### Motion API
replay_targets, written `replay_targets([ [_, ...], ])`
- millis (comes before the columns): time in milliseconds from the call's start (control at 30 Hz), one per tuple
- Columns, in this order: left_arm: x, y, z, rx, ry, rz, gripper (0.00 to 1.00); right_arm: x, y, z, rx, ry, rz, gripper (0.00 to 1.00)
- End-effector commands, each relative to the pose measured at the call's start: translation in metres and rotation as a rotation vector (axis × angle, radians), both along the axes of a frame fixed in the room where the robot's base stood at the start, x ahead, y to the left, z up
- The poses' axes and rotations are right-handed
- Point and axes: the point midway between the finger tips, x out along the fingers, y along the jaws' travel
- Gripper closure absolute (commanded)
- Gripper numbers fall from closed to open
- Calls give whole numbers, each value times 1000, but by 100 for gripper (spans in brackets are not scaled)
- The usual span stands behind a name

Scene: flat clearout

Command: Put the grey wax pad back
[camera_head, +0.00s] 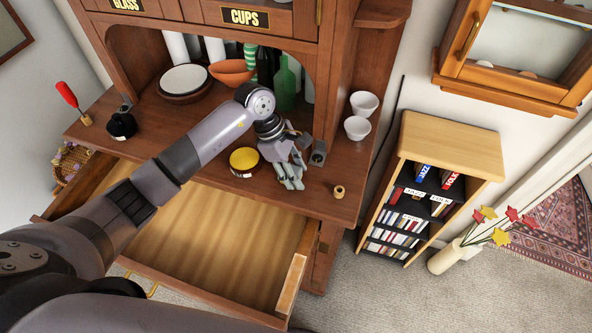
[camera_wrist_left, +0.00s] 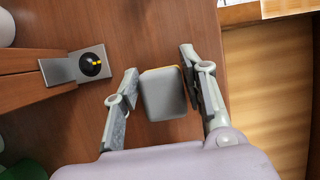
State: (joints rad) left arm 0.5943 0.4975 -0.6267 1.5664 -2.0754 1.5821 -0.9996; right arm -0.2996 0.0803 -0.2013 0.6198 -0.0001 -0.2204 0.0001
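The grey wax pad (camera_wrist_left: 163,94) is a grey rounded block with a thin orange edge, on the wooden counter in the left wrist view. My left gripper (camera_wrist_left: 158,62) is open around it, one finger on each side. A gap shows between the pad and the left-hand finger; the right-hand finger is close to it, and I cannot tell whether they touch. In the head view my left gripper (camera_head: 291,180) is low over the cabinet counter (camera_head: 215,128), and I cannot make out the pad there. My right gripper is not in view.
An open drawer (camera_head: 225,220) with a bare floor juts out below the counter. A yellow-topped tin (camera_head: 244,161) stands left of the gripper, a small wooden ring (camera_head: 338,191) to its right. A metal bracket (camera_head: 318,152) is close behind.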

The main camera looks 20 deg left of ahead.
Motion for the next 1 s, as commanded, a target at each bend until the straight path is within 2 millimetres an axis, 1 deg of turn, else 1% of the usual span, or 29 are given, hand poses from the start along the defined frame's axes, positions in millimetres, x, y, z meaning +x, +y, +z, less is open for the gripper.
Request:
replay_targets([
  [33, 0, 0, 0, 0, 0, 0, 56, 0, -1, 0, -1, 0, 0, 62],
  [200, 0, 0, 0, 0, 0, 0, 46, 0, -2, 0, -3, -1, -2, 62],
  [467, 0, 0, 1, -1, 1, 0, 46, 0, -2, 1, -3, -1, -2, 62],
  [567, 0, -1, 4, -1, 1, 0, 46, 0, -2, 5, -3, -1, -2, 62],
  [633, 1, 3, 8, 0, -3, 0, 46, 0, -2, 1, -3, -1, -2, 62],
  [767, 2, 13, 30, 2, -6, 0, 46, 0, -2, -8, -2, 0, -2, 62],
  [1000, 2, 33, 79, 0, -6, 1, 46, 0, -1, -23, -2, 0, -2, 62],
])
